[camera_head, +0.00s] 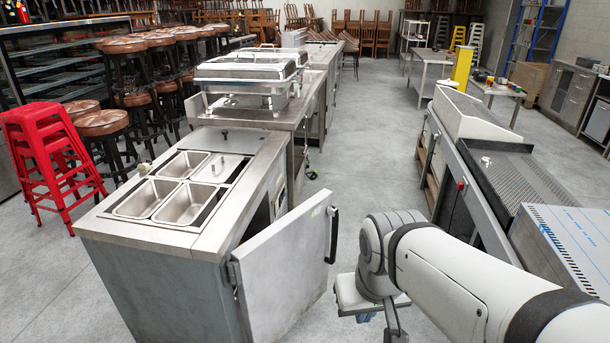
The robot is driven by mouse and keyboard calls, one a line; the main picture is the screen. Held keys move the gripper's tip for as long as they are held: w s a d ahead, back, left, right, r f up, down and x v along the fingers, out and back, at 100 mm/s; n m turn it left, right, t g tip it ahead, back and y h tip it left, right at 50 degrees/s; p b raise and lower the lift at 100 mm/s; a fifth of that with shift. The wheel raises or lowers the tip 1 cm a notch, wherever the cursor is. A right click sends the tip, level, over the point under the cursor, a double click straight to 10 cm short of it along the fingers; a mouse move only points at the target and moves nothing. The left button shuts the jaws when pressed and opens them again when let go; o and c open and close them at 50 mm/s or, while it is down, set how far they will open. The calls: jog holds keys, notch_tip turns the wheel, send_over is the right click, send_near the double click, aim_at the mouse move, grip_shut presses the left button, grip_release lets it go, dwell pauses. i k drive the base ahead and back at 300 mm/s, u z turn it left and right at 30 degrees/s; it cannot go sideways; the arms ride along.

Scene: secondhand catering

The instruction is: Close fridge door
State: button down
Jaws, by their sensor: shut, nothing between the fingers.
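The fridge is a low steel prep counter (150,262) at the left centre, with pans set in its top. Its door (290,268) stands open on the counter's right side, swung out from the hinge at its near edge. A dark vertical handle (333,236) is on the door's far right edge. A dark gap shows between the door and the body. My gripper (394,322) is low, to the right of the door and apart from it, partly cut off by the bottom edge. It is shut and appears empty.
A steel counter with a chafing dish (246,80) stands behind the fridge. Red stools (50,155) and brown bar stools (150,75) are at the left. A steel counter line (500,175) runs along the right. The grey floor aisle (370,120) between is clear.

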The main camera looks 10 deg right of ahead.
aim_at(281, 272)
jog(key=z, duration=0.45)
jog(key=i, duration=1.45)
jog(key=z, duration=0.6)
jog(key=k, duration=0.7)
jog(key=z, duration=0.15)
jog(key=i, duration=0.8)
jog(key=u, duration=0.1)
